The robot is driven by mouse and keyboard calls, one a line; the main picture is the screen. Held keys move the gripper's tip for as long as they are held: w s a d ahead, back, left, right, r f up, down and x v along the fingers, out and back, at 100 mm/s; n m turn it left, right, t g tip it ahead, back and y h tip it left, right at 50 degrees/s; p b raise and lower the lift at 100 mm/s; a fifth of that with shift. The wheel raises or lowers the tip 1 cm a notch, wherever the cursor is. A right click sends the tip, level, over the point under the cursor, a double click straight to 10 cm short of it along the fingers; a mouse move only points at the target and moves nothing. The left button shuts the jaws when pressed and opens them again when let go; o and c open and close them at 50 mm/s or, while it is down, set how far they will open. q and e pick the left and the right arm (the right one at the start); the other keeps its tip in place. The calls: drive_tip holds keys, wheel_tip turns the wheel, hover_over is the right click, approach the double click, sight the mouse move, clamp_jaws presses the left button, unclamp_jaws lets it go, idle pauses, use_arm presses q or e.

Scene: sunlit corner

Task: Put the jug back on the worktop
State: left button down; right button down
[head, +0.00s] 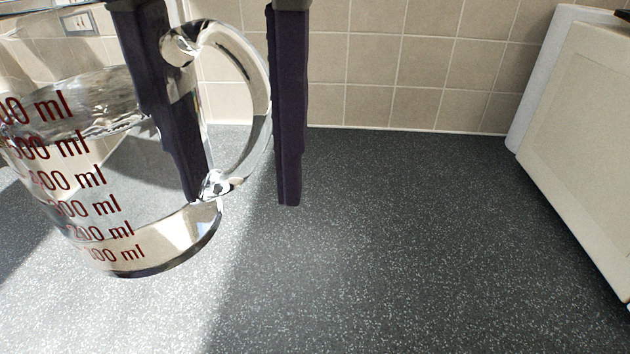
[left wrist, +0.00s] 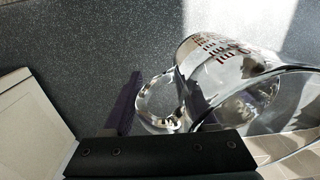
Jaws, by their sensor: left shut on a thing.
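The jug (head: 70,215) is clear glass with red ml markings and a looped glass handle. It fills the left of the head view, its base leaning a little in the picture. My left gripper (head: 241,203) comes down from above with its dark fingers on either side of the handle, shut on it. In the left wrist view the jug (left wrist: 222,62) lies right of centre, with the handle between the fingers (left wrist: 160,98). The dark speckled worktop (head: 400,240) spreads beneath. The jug appears raised above it, but the gap is hard to judge. My right gripper is not in view.
A cream, box-like thing (head: 585,150) with a pale side stands on the right of the worktop. A beige tiled wall (head: 400,65) closes the back, with a socket (head: 78,22) at upper left. The middle of the worktop is clear. Bright sunlight falls at lower left.

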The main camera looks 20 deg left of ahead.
use_arm(q)
wheel_tip(320, 180, down, 17)
drive_tip(key=shift+f+b, duration=0.1)
drive_tip(key=shift+b, duration=0.25)
drive_tip(key=shift+f, duration=0.15)
drive_tip(key=shift+c, duration=1)
unclamp_jaws()
wheel_tip(320, 180, up, 12)
drive_tip(key=shift+r, duration=0.2)
drive_tip(key=shift+d, duration=0.1)
